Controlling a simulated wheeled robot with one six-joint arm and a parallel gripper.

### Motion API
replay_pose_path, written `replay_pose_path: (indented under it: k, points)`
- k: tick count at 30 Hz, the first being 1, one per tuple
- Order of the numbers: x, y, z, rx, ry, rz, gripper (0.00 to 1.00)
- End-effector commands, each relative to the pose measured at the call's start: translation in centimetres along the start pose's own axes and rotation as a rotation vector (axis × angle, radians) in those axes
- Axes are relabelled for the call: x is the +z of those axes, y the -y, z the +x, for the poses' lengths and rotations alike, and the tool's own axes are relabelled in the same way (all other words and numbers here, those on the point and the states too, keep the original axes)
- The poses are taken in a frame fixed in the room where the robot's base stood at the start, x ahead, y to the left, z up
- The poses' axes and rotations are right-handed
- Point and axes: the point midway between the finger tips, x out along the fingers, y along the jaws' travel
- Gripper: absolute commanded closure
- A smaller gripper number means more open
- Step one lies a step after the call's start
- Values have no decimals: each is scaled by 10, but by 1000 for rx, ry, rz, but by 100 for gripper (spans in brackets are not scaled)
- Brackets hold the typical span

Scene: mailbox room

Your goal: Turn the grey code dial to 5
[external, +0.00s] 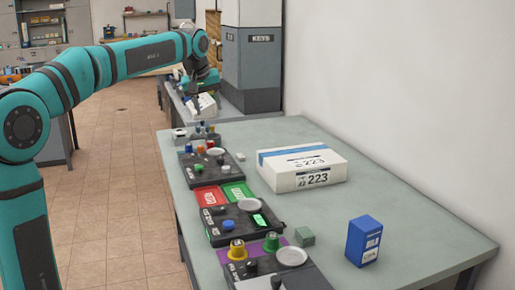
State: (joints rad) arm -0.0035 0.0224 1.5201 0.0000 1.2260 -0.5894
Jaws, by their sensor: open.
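Dark control panels with knobs stand along the table's left edge, the far one (228,174) nearest my gripper.
A white parcel marked 223 (318,180) and a blue box (364,241) lie on the table. Red (208,199) and green (237,191) plates sit between panels. A white wall bounds the right. The table's right part (410,225) is mostly clear.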

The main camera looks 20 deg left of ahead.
Motion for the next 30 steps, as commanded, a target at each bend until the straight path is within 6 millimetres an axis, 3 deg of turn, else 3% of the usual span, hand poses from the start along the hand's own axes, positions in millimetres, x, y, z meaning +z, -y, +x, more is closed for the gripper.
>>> replay_pose_path:
  k: [9,15,25,30]
  points:
    - [-39,-25,60,-138,182,-116,51]
    - [-52,-34,88,-208,260,-169,51]
    - [-54,-35,106,-238,291,-191,51]
    - [-46,-30,129,-238,291,-191,51]
